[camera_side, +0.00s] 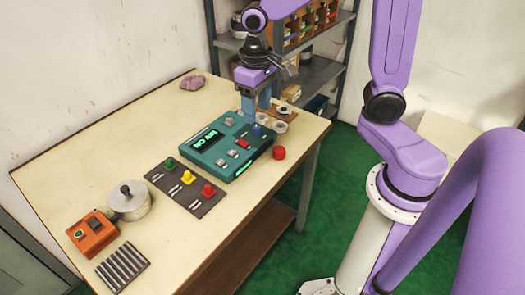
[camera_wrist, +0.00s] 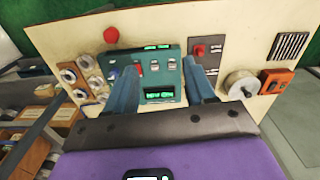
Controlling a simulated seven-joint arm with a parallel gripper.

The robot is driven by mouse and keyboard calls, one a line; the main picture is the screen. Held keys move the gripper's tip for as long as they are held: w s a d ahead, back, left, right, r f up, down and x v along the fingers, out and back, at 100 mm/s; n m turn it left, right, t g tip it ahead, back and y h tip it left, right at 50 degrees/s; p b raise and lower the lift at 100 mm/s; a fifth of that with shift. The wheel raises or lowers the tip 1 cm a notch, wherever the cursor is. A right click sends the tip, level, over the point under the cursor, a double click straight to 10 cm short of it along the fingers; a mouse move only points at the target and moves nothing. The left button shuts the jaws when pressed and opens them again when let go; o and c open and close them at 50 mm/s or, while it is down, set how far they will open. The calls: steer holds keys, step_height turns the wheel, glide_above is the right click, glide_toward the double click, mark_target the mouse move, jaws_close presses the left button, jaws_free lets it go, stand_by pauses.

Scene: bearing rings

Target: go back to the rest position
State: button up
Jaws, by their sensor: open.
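My gripper (camera_side: 257,110) hangs over the far right end of the table, above the back edge of the teal control box (camera_side: 222,143). Its two blue-grey fingers are apart. In the wrist view my gripper (camera_wrist: 162,74) shows nothing between the fingers, and the teal box (camera_wrist: 160,72) lies behind them. Grey bearing rings (camera_side: 281,126) lie on the table beside the box, near the fingers. Several rings (camera_wrist: 82,76) also show at the left of the wrist view. Part of the box is hidden by the fingers.
A red knob (camera_side: 279,153) stands at the table's right edge. A dark panel (camera_side: 186,187) with coloured knobs, a metal pot (camera_side: 129,200), an orange switch box (camera_side: 91,234) and a slotted plate (camera_side: 122,267) lie nearer. A purple cloth (camera_side: 192,82) lies at the back. Shelves (camera_side: 318,72) stand behind.

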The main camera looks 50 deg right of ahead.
steer(key=s+n, duration=1.1)
steer(key=s, duration=0.8)
steer(key=shift+s+a+n+y, duration=0.15)
steer(key=shift+s+n+y, duration=0.15)
